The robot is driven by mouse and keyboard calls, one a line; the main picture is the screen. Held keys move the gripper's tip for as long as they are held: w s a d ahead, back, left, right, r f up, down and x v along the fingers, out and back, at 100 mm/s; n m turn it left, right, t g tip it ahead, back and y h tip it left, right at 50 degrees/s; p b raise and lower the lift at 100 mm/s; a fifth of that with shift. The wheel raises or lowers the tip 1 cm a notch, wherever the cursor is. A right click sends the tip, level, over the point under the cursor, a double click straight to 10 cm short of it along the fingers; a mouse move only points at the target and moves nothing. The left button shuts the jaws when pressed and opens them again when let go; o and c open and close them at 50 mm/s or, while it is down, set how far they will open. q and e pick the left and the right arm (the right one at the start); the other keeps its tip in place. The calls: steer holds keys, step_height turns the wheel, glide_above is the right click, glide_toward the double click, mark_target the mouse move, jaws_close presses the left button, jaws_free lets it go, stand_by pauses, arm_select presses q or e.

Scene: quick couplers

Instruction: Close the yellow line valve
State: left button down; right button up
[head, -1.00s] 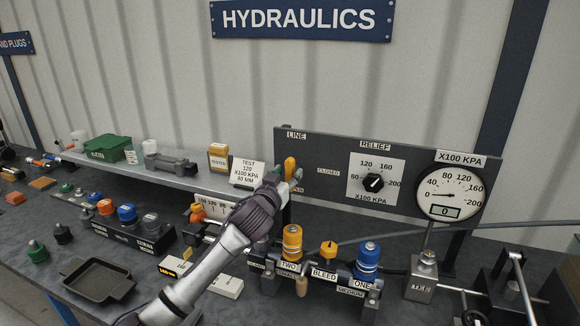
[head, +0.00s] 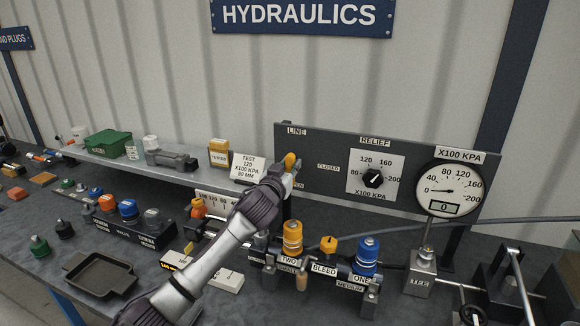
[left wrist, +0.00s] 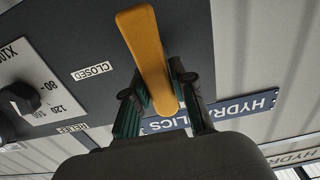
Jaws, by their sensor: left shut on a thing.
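The yellow line valve handle (head: 290,160) is on the dark panel (head: 420,200) under the LINE label, left of the CLOSED label (head: 328,167). In the left wrist view the handle (left wrist: 150,55) is a long yellow lever with rounded ends. My left gripper (head: 287,174) is at the handle and covers its lower part in the head view. In the left wrist view its fingers (left wrist: 163,105) lie on both sides of one end of the lever, shut on it. The OPEN label (head: 298,191) is mostly hidden by the gripper. My right gripper is not in view.
The RELIEF knob (head: 373,178) and round gauge (head: 448,190) are to the right. Orange (head: 292,238) and blue (head: 367,255) couplers stand in front, below the panel. A shelf (head: 115,163) with a green box is at left. A tray (head: 100,275) lies on the bench.

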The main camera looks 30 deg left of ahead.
arm_select(q)
steer(key=shift+m, duration=0.3)
steer(key=m, duration=0.1)
steer(key=m+p, duration=0.1)
steer(key=m, duration=0.1)
steer(key=shift+w+d, duration=0.1)
steer(key=shift+d, duration=0.15)
steer(key=m, duration=0.1)
steer(key=m+p, duration=0.1)
steer(key=m, duration=0.3)
steer(key=shift+d+f, duration=0.2)
steer(key=shift+d, duration=0.05)
steer(key=m, duration=0.3)
steer(key=m+p, duration=0.1)
steer(key=m, duration=0.2)
steer(key=f+m+p, duration=0.1)
steer(key=m, duration=0.2)
steer(key=shift+w+d, duration=0.1)
steer(key=shift+d, duration=0.15)
steer(key=shift+f+m, duration=0.1)
steer(key=shift+m, duration=0.3)
steer(key=c, duration=0.9)
jaws_free()
steer(key=shift+c, duration=0.2)
